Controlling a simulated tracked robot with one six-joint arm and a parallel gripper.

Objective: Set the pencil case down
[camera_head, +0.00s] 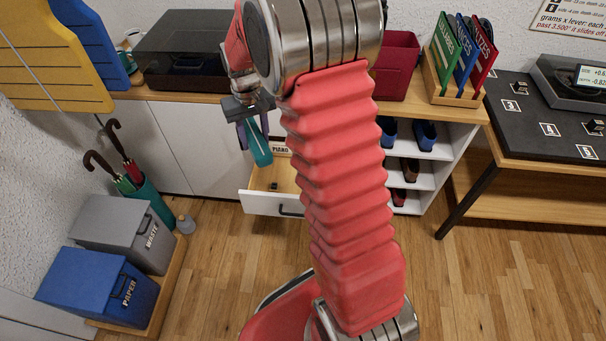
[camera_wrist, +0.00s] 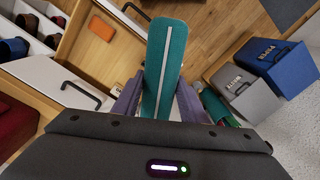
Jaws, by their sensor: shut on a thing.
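The pencil case is teal with a pale stripe along it, and it shows in the wrist view (camera_wrist: 170,60) and in the head view (camera_head: 257,146). My gripper (camera_wrist: 158,100) is shut on it, with a purple finger on each side. In the head view my gripper (camera_head: 252,128) hangs in front of the cabinet, and the case points down from it, in the air near the open drawer (camera_head: 262,203). The wrist view shows the drawer's wooden inside with an orange item (camera_wrist: 102,29) in it. My arm hides part of the drawer in the head view.
A dark-lidded box (camera_head: 182,52), a red bin (camera_head: 397,66) and a folder rack (camera_head: 458,90) stand on the cabinet top. Shoes fill shelves at right. Waste (camera_head: 125,233) and paper (camera_head: 100,288) bins and an umbrella stand (camera_head: 152,203) stand at left. The middle floor is clear.

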